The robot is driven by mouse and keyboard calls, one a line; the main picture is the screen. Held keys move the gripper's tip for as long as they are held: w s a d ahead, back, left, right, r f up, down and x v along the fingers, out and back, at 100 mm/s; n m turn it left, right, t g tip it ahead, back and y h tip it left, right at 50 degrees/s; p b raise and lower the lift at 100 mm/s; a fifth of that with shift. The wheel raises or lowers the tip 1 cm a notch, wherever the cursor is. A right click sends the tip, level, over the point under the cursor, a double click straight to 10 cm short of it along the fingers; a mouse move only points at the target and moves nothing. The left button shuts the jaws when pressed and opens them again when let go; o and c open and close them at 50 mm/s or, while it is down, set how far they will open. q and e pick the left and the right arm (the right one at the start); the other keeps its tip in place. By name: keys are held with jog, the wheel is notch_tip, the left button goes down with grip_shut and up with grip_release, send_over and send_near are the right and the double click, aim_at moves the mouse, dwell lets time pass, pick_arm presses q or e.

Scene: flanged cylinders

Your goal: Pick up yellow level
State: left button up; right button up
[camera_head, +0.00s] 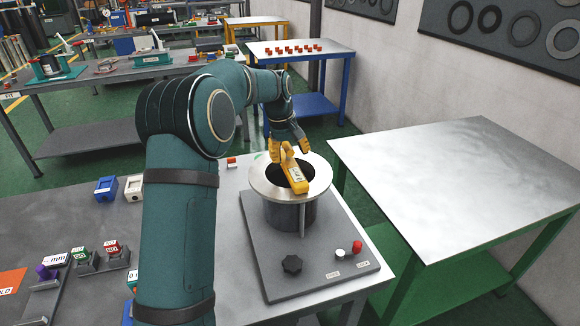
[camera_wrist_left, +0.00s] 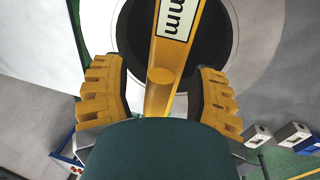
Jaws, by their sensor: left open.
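The yellow level (camera_head: 297,179) lies on the light metal flange (camera_head: 262,188) of a dark cylinder, partly over its round opening. In the left wrist view the level (camera_wrist_left: 175,65) is a long yellow bar with a white label ending in "mm" and a round knob near its close end. My left gripper (camera_head: 289,149) is at the far end of the level in the head view. In the wrist view its yellow ribbed fingers (camera_wrist_left: 160,88) are spread on both sides of the level, with gaps between. My dark palm hides the level's nearest end. My right gripper is not seen.
Blue and white blocks (camera_head: 133,188) sit left on the bench. An empty green-legged table (camera_head: 470,185) stands right. My left arm hides part of the bench.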

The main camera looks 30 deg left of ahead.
aim_at(290, 149)
pick_arm(q)
grip_shut()
notch_tip(290, 149, up, 10)
jog(key=shift+r+p, duration=0.1)
jog(key=shift+p, duration=0.95)
